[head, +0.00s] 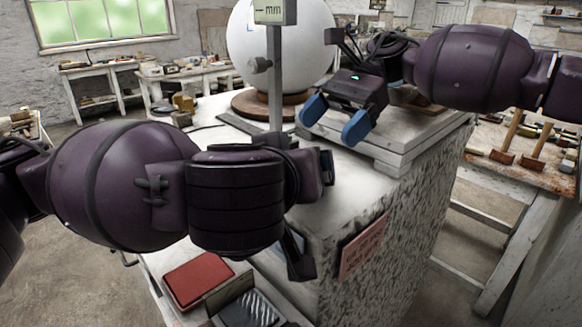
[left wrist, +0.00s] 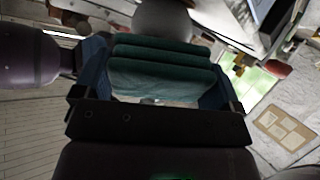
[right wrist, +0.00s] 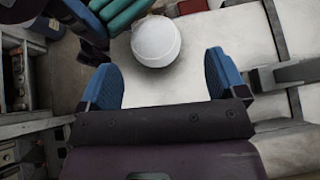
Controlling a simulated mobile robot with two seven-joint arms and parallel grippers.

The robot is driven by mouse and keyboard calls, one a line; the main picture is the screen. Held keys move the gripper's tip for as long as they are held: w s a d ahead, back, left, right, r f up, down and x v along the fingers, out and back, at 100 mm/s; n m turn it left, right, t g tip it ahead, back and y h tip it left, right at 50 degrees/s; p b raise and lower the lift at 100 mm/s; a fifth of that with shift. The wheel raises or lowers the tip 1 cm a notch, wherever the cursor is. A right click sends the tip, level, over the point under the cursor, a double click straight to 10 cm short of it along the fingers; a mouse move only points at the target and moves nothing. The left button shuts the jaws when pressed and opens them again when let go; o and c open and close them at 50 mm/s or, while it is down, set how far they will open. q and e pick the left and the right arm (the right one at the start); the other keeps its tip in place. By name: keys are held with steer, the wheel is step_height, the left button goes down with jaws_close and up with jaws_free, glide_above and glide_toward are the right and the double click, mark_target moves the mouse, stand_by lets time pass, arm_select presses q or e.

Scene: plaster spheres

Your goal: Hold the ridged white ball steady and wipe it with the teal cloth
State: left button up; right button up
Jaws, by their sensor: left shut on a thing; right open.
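The white ball (right wrist: 156,42) lies just beyond my right gripper's fingertips in the right wrist view, with a faint ridge around it. My right gripper (right wrist: 158,72) is open, with nothing between its fingers. In the head view my right gripper (head: 335,117) hangs over the white top, pointing down and left. My left gripper (left wrist: 157,68) is shut on the folded teal cloth (left wrist: 160,82). A pale ball (left wrist: 162,18) shows just past the cloth. The cloth (right wrist: 125,12) also appears beside the ball in the right wrist view. My left arm hides ball and cloth in the head view.
A large white sphere (head: 290,45) on a wooden ring (head: 250,106) stands at the back, behind an upright metal post (head: 275,80). A red pad (head: 198,279) and a striped block (head: 250,309) sit at the front left. A tool bench (head: 535,160) is at right.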

steer(key=shift+s+d+f+n+h, duration=0.1)
steer(key=shift+s+f+n+h, duration=0.05)
steer(key=shift+f+n+h, duration=0.4)
steer(key=shift+s+f, duration=0.1)
steer(key=shift+f, duration=0.15)
steer(key=shift+x, duration=2.75)
steer(key=shift+c, duration=0.3)
steer(key=c, duration=0.6)
steer(key=shift+c, duration=0.2)
